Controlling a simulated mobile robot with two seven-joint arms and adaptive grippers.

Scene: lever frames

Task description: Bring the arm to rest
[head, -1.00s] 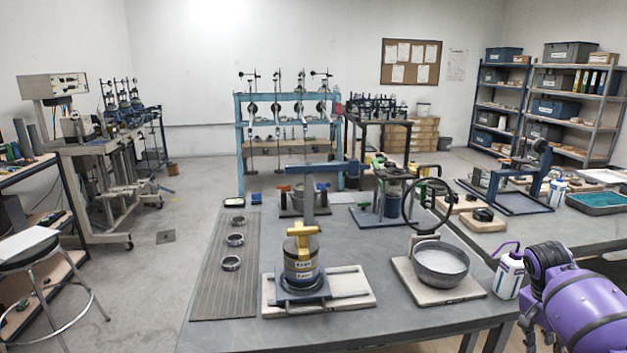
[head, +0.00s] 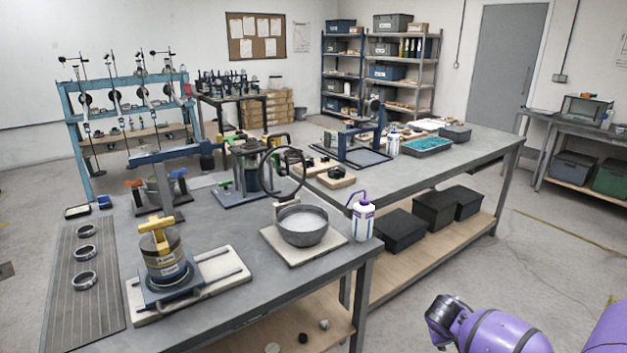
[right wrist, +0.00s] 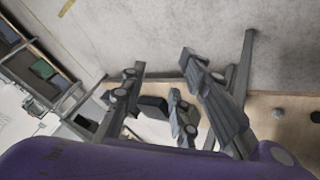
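My purple right arm (head: 490,330) shows at the bottom right of the head view, in front of the tables; its gripper cannot be made out there. In the right wrist view my right gripper (right wrist: 162,64) has its two grey fingers spread apart, with no object held between them. Beyond the fingers are the floor and a wooden lower shelf. My left gripper is in neither current view.
The front table (head: 225,322) carries a yellow-handled cylinder (head: 163,250), a grey bowl (head: 303,226) and a white bottle (head: 363,220). Dark bins (head: 398,232) stand on the lower shelf of the table behind. The floor (head: 545,265) at right is open.

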